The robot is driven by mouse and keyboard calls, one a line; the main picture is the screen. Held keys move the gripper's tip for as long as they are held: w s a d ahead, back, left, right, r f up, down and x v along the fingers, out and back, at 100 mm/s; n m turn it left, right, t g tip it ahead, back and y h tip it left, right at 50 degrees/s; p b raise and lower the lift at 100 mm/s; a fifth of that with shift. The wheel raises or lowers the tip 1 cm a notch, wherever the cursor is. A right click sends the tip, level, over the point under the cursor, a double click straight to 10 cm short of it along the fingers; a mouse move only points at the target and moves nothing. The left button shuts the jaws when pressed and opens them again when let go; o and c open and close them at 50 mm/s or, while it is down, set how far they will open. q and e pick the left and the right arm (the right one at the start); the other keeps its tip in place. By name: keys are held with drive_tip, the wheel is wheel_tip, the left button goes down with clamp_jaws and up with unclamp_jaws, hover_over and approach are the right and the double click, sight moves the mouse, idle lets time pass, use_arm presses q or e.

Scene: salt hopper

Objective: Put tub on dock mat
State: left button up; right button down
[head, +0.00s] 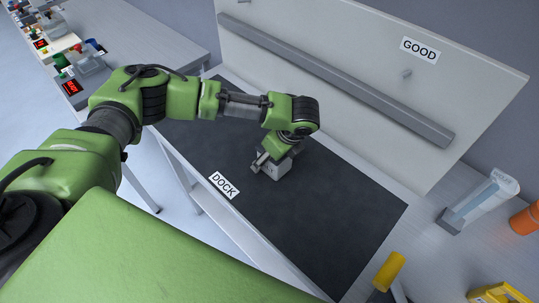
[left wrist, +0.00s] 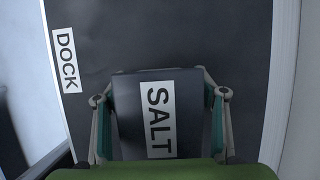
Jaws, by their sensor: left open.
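A grey tub with a SALT label (left wrist: 158,115) stands on the dark dock mat (head: 330,225). In the head view the tub (head: 272,172) is partly hidden under my left gripper (head: 262,160). In the left wrist view the left gripper's fingers (left wrist: 160,110) are open, one on each side of the tub. I cannot tell whether they touch it. The mat also shows in the left wrist view (left wrist: 190,35). The DOCK label (head: 223,185) lies at the mat's near edge. My right gripper is not in view.
A white back panel with a grey rail (head: 340,80) and a GOOD sign (head: 420,50) rises behind the mat. A clear container (head: 482,200), an orange item (head: 526,218) and yellow items (head: 390,270) stand at the right. The mat's right part is clear.

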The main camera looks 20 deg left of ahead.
use_arm(q)
drive_tip(key=shift+r, duration=0.15)
drive_tip(key=shift+d+r, duration=0.1)
drive_tip(key=shift+r, duration=0.15)
drive_tip(key=b+v, duration=0.2)
drive_tip(key=v, duration=0.9)
drive_tip(key=shift+s+r, duration=0.1)
drive_tip(key=shift+r, duration=0.15)
